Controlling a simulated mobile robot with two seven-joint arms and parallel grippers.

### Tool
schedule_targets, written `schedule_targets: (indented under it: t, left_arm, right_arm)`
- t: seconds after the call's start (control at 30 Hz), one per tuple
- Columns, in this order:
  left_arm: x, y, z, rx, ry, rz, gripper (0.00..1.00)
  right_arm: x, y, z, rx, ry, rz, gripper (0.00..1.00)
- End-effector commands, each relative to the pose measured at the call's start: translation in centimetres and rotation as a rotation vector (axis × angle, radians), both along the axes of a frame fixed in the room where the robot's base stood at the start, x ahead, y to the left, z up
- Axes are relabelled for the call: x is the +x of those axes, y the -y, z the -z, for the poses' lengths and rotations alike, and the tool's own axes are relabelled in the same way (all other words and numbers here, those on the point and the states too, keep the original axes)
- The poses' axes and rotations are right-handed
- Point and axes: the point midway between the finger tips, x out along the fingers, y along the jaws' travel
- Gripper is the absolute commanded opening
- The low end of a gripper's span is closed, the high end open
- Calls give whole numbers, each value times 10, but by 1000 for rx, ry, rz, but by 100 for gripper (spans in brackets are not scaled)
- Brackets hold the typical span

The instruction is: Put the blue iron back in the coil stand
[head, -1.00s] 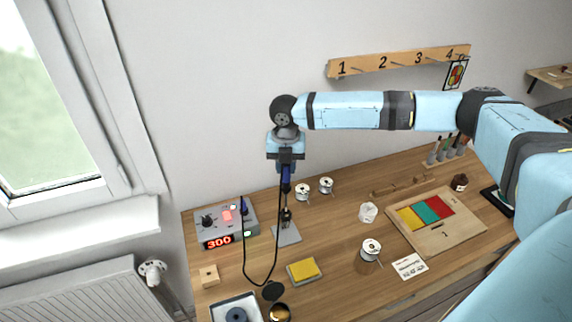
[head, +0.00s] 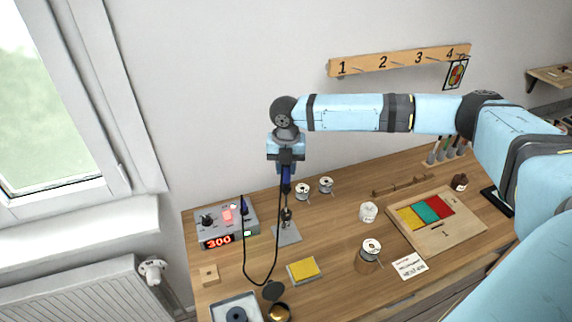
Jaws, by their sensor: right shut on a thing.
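The blue iron (head: 286,185) hangs upright, tip down, in my right gripper (head: 286,166), which is shut on its handle. The coil stand (head: 287,233) is a grey plate with a dark coil, directly under the iron. The iron's lower end overlaps the coil in this view; I cannot tell how far it is inside. A black cord (head: 245,262) loops from the iron to the grey station (head: 227,222), whose display reads 300. My left gripper is not in view.
A yellow sponge (head: 303,270) lies in front of the stand. Wire spools (head: 302,191) stand behind it to the right. Bare wood lies right of the stand.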

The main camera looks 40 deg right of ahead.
Motion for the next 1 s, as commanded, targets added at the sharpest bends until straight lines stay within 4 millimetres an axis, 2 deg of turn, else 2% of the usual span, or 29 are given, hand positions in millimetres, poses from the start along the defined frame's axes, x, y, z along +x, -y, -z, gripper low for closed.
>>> schedule_targets:
  t: [0.3, 1.0]
  left_arm:
    - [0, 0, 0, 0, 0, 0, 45]
    - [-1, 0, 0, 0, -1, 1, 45]
  right_arm:
    - [0, 0, 7, 0, 0, -1, 3]
    - [0, 0, 7, 0, 0, 0, 3]
